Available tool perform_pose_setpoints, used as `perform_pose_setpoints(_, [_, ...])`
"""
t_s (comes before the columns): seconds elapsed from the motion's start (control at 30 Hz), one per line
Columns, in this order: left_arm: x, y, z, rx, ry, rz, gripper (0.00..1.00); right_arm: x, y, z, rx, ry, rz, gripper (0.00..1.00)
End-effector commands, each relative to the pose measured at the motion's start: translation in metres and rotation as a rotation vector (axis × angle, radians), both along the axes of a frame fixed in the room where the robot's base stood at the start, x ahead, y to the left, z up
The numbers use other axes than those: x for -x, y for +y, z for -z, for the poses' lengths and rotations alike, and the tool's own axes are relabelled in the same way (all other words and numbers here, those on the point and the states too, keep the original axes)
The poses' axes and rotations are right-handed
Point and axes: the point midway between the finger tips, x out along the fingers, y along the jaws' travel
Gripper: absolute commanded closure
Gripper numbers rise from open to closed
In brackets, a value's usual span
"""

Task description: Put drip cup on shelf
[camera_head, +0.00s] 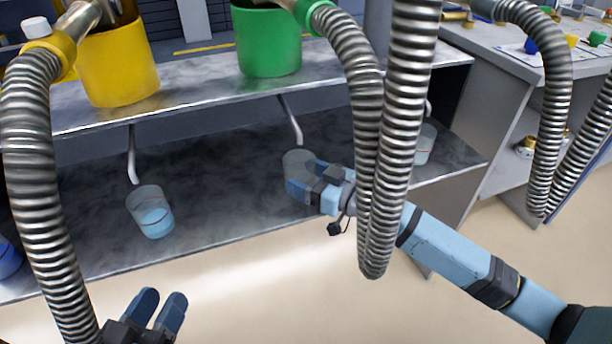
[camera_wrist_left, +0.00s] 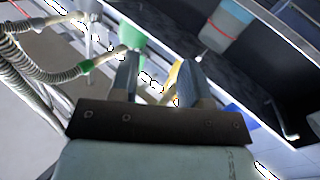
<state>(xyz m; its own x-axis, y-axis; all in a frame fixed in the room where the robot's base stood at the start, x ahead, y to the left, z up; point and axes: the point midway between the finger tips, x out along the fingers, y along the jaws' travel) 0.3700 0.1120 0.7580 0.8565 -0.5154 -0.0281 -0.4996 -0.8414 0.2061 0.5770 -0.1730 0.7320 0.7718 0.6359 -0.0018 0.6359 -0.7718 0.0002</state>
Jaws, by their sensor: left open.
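A clear drip cup (camera_head: 298,161) stands at my right gripper (camera_head: 305,190), on or just above the lower shelf (camera_head: 220,195). The blue fingers cover its lower front, and I cannot tell whether they grip it. Another clear cup (camera_head: 151,212) with blue liquid stands on the lower shelf to the left. A third clear cup (camera_head: 425,145) is partly hidden behind the hoses at the right. My left gripper (camera_head: 158,305) is open and empty in front of the shelf. Its spread fingers also show in the left wrist view (camera_wrist_left: 160,70).
A yellow pot (camera_head: 120,70) and a green pot (camera_head: 268,45) stand on the upper shelf (camera_head: 190,85). Bent spouts hang below. Ribbed metal hoses (camera_head: 400,110) hang in front, over my right arm. A workbench (camera_head: 485,50) is at the right. The lower shelf is bare between the cups.

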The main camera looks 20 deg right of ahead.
Motion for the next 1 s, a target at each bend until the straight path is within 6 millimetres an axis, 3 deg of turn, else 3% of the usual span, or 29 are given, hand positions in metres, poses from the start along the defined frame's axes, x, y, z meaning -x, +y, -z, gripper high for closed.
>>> perform_pose_setpoints(0.03, [0.000, 0.000, 0.000, 0.000, 0.000, 0.000, 0.57, 0.000, 0.000, -0.001, -0.001, -0.001, 0.000, 0.20])
perform_pose_setpoints(0.07, [0.000, 0.000, 0.000, 0.000, -0.001, 0.000, 0.57, 0.000, 0.000, -0.001, -0.001, -0.001, 0.000, 0.13])
perform_pose_setpoints(0.43, [0.000, 0.000, -0.004, 0.003, -0.006, -0.001, 0.57, 0.001, -0.002, -0.006, 0.000, -0.001, 0.001, 0.12])
perform_pose_setpoints(1.0, [0.001, 0.003, -0.041, 0.061, -0.111, -0.040, 0.57, 0.083, -0.069, -0.004, 0.003, 0.003, 0.001, 0.12])
